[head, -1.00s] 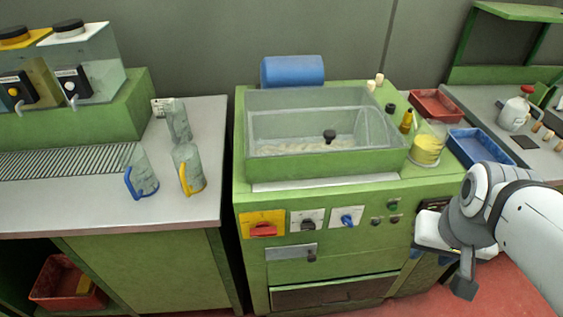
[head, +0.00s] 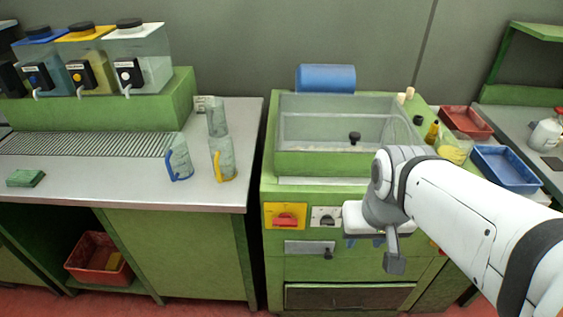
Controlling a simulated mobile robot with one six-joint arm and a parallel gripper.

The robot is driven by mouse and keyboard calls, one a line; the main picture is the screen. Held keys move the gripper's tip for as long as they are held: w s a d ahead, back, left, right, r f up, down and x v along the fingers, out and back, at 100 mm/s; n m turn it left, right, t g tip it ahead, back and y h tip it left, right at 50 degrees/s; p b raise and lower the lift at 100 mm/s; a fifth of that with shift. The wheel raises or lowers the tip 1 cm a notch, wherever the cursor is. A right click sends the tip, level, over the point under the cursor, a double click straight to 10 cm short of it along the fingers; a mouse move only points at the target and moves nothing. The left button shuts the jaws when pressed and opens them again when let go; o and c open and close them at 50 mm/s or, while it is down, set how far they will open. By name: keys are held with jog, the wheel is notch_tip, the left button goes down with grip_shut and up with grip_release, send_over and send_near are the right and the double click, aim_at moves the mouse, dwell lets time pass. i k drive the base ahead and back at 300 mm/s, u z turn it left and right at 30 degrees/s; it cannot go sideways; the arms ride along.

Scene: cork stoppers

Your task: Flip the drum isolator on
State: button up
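The green machine's front panel (head: 306,261) carries a yellow plate (head: 272,222) with a red handle (head: 287,221), which looks like the isolator. The red handle appears to lie roughly sideways; its labels are too small to read. To its right is a white plate with a black rotary knob (head: 326,216). My gripper (head: 366,242) is in front of the panel, right of the black knob and apart from the red handle. My arm hides the blue knob's plate and most buttons.
A drawer-like plate with a dark knob (head: 328,253) sits below the controls. The clear-walled tub (head: 300,162) is on top of the machine. Left, a counter (head: 100,192) holds jugs (head: 223,160) and dispensers (head: 140,60). A gap separates counter and machine.

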aim_at(284, 219)
jog(key=u, duration=0.1)
jog(key=k, duration=0.45)
jog(key=u, duration=0.35)
jog(key=i, duration=0.5)
jog(key=u, duration=0.4)
jog(key=k, duration=1.15)
jog(key=z, duration=0.2)
jog(key=i, duration=0.9)
jog(key=z, duration=0.05)
